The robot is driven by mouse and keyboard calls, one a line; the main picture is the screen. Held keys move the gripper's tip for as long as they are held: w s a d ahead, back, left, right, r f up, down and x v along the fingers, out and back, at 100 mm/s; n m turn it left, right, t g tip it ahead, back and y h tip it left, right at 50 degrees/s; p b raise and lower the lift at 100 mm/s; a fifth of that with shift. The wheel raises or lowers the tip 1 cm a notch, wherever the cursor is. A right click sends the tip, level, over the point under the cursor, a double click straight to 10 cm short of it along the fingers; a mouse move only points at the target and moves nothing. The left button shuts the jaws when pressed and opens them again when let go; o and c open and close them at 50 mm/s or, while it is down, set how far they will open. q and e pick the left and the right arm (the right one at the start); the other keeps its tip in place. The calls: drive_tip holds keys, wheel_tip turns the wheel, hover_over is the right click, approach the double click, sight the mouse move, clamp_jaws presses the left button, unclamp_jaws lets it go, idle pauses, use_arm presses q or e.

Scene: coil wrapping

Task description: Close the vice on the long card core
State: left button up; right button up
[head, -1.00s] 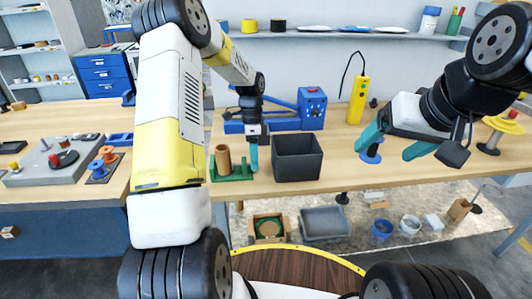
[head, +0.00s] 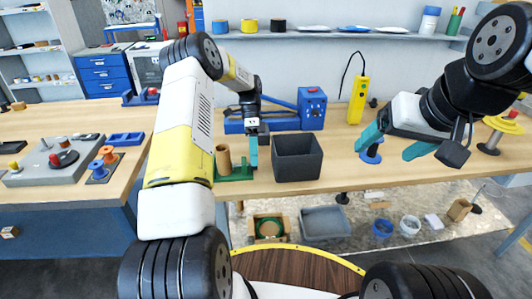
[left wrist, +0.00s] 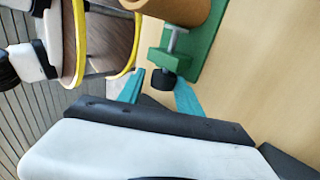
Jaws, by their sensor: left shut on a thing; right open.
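The brown card core (head: 223,159) stands upright in the green vice (head: 236,174) on the bench. In the left wrist view the core (left wrist: 180,9) shows at the top edge, beside the green vice body (left wrist: 209,47). A grey screw runs from the vice to a black knob (left wrist: 163,84). My left gripper (head: 252,155) is at the right end of the vice. In the left wrist view its teal fingers (left wrist: 160,94) are shut on the knob. The core's far side and the other jaw are hidden there. My right gripper (head: 394,144) is open and empty, above the bench's right part.
A dark open bin (head: 297,178) stands just right of the vice. A blue machine (head: 312,108) and a yellow hand-held device (head: 358,100) stand behind. A blue spool (head: 371,156) is by my right gripper.

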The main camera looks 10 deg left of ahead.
use_arm(q)
drive_tip(key=o, duration=0.6)
drive_tip(key=shift+s+d, duration=0.25)
drive_tip(key=shift+s, duration=0.1)
drive_tip(key=shift+o, duration=0.2)
drive_tip(key=shift+s+r+t+y, duration=0.1)
drive_tip(key=shift+s+t+y, duration=0.05)
drive_tip(key=shift+t, duration=0.45)
drive_tip(key=shift+s+t+y, duration=0.1)
drive_tip(key=shift+t+y, duration=0.05)
drive_tip(key=shift+t, duration=1.05)
